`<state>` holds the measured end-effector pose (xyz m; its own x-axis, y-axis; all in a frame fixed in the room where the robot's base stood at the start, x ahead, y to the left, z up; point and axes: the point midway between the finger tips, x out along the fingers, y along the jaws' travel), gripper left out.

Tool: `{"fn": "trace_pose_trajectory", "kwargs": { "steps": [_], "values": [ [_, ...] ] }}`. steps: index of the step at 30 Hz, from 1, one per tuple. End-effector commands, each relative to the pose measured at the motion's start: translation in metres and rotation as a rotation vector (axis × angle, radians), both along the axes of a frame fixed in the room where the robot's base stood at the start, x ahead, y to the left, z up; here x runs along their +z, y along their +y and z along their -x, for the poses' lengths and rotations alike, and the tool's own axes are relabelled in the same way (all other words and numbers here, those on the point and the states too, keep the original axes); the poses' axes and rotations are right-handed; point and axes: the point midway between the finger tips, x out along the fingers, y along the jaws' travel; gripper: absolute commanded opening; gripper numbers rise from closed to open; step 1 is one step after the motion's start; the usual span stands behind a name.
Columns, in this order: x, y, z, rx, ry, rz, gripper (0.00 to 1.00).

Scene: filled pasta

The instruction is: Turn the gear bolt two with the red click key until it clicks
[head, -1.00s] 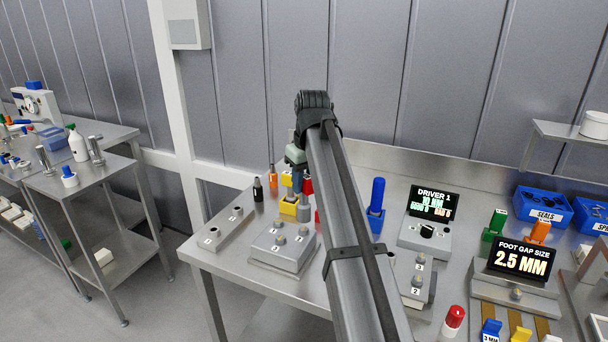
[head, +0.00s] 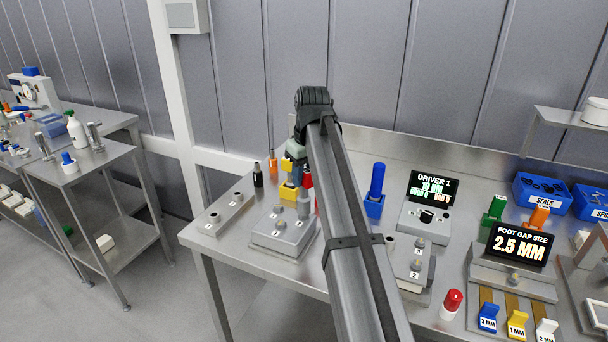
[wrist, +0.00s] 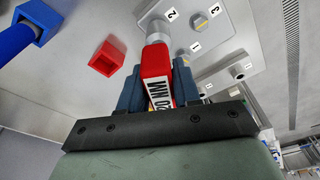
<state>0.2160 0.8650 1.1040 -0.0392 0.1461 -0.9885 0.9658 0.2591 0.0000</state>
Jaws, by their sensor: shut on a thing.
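The red click key (wrist: 155,65), with a 20 NM label, is between the fingers of my gripper (wrist: 157,82), which is shut on it. In the head view my gripper (head: 297,158) is partly hidden behind my arm. The key's grey socket end (wrist: 157,32) points at the metal gear block (wrist: 228,22), beside the label 2. The block (head: 283,236) also shows in the head view, with the key over its back right corner. Bolt two is hidden under the socket, so I cannot tell how far it is seated. Another bolt (wrist: 199,22) stands free near it.
An empty red holder (wrist: 107,58) and a blue key (head: 377,180) in its holder stand close by. A yellow holder (head: 288,193) is behind the block. The driver display (head: 434,187) reads Driver 1, 10 NM. A two-hole fixture (head: 222,212) lies left.

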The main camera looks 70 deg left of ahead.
Motion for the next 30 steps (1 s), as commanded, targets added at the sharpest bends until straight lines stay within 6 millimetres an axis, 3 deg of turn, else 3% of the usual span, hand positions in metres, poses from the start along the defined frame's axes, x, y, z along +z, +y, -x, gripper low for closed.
{"fn": "trace_pose_trajectory", "kwargs": {
  "steps": [30],
  "values": [
    [-0.014, 0.0, 0.0, 0.0, 0.0, 0.0, 0.0]
  ]
}}
